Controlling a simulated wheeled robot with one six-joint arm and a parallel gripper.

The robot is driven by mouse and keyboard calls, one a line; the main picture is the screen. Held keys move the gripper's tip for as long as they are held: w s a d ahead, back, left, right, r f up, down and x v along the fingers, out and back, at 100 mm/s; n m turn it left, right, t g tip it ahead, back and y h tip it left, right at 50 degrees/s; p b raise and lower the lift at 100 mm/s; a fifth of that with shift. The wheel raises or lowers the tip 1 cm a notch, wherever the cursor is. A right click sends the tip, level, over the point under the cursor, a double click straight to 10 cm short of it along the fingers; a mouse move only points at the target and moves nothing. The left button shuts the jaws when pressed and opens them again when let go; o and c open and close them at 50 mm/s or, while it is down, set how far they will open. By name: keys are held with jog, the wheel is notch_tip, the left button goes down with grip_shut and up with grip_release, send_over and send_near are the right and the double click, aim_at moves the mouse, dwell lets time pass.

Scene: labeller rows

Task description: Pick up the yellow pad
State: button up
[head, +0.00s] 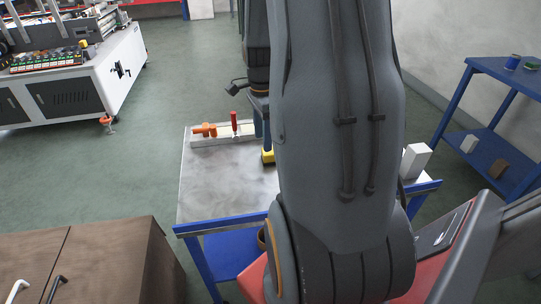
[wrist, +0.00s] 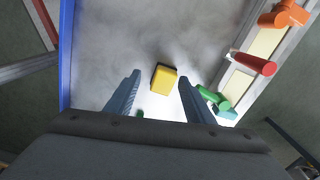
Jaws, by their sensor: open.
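The yellow pad (wrist: 164,80) is a small yellow block with a dark edge. In the wrist view it lies on the grey metal table top (wrist: 120,35), beyond and between my two fingertips. My gripper (wrist: 158,83) is open, with empty space between its fingers. In the head view the yellow pad (head: 268,156) shows just left of my arm, close under the gripper, and is partly hidden by the arm. My arm covers much of the table in that view.
A rack beside the pad holds an orange piece (head: 204,130), a red cylinder (head: 234,122) and, in the wrist view, a green piece (wrist: 213,97). A white box (head: 415,160) stands at the table's right. A brown cabinet (head: 110,260) and blue shelf (head: 500,135) flank the table.

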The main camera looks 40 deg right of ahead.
jog(key=d+m, duration=0.1)
jog(key=d+f+m, duration=0.1)
jog(key=d, duration=0.1)
jog(key=shift+s, duration=0.15)
jog(key=shift+d+f, duration=0.15)
jog(key=shift+f, duration=0.15)
jog(key=shift+w+f+p, duration=0.2)
jog(key=shift+f+p, duration=0.4)
jog(key=shift+f, duration=2.9)
jog(key=c, duration=0.8)
jog(key=shift+c, duration=0.2)
jog(key=shift+r, duration=0.1)
notch_tip(320, 180, up, 10)
jog(key=shift+f+b, duration=0.1)
jog(key=shift+b, duration=0.4)
